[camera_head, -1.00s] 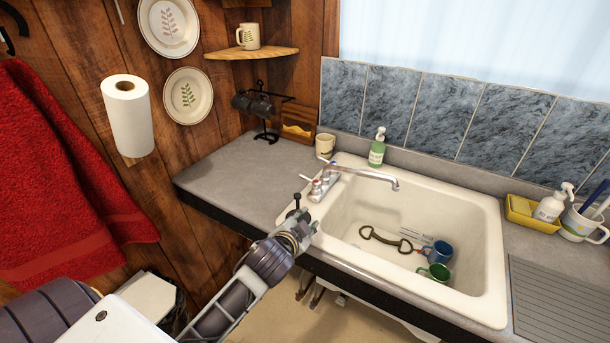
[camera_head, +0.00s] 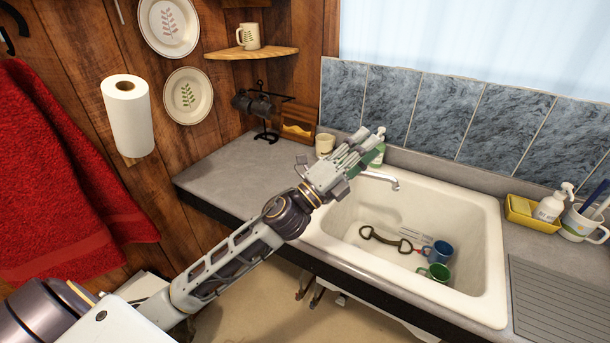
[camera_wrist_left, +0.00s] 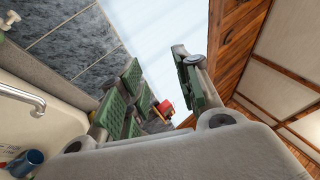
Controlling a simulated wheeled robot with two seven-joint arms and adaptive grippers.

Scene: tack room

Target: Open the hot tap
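The tap's chrome spout (camera_head: 383,178) reaches over the sink's back left in the head view. It also shows at the left edge of the wrist view (camera_wrist_left: 22,97). The tap's body and handles are hidden behind my left gripper (camera_head: 358,148), so I cannot tell hot from cold. In the wrist view the left gripper (camera_wrist_left: 156,68) has its green-padded fingers spread apart, with no tap part between them. A small red object (camera_wrist_left: 165,108) shows beyond the fingers; I cannot tell what it is. My right gripper is in neither view.
A green soap bottle (camera_head: 378,150) and a cream cup (camera_head: 325,144) stand behind the gripper.

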